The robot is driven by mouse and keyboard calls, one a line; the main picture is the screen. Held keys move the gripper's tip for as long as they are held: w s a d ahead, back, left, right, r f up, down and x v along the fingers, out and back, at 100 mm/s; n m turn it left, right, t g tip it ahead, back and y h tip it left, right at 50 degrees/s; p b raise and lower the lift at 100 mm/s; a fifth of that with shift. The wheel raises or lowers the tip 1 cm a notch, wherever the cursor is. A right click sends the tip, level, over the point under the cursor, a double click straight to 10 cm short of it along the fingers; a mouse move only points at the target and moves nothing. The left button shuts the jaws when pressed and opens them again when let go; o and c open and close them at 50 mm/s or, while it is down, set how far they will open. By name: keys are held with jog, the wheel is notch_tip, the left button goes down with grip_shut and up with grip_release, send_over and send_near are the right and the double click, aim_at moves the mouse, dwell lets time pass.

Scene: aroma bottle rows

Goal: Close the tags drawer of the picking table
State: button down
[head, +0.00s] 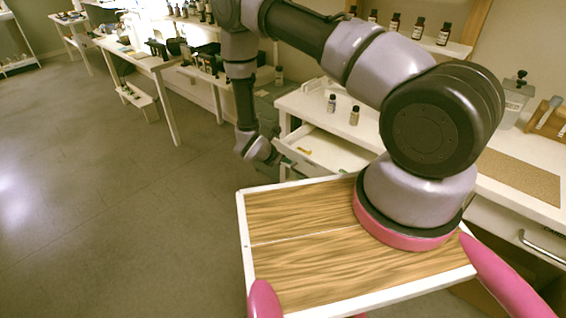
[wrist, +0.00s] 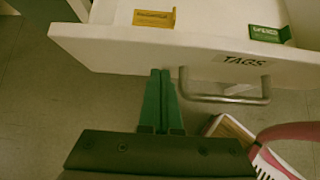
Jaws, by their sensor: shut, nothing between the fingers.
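The tags drawer (head: 325,150) stands pulled out from the white picking table (head: 365,125) in the head view. In the wrist view its white front (wrist: 130,50) carries a TAGS label (wrist: 245,61) and a metal bar handle (wrist: 225,97). An orange tag (wrist: 154,18) and a green tag (wrist: 270,34) lie inside it. My gripper (wrist: 160,72) is shut and empty, its green fingertips at the drawer front, left of the handle. I cannot tell whether they touch it. In the head view my gripper (head: 282,160) is small beside the drawer.
Two small bottles, one (head: 331,103) left of the other (head: 354,115), stand on the table top. A second drawer handle (head: 540,247) shows at the right. A cork mat (head: 515,175) lies on the worktop. Open floor (head: 120,220) spreads to the left.

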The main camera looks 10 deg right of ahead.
jog(key=shift+d, duration=0.1)
send_near(320, 143)
jog(key=w+d+f, duration=0.1)
jog(key=w+d, duration=0.1)
jog(key=d, duration=0.1)
jog(key=w+d+f, duration=0.1)
jog(key=d, duration=0.1)
jog(key=shift+w+d+f, duration=0.1)
jog(key=shift+w+f, duration=0.2)
jog(key=shift+w, duration=0.05)
jog(key=shift+w+d+r, duration=0.1)
jog(key=shift+w+d, duration=0.05)
jog(key=shift+d, duration=0.1)
jog(key=shift+d, duration=0.1)
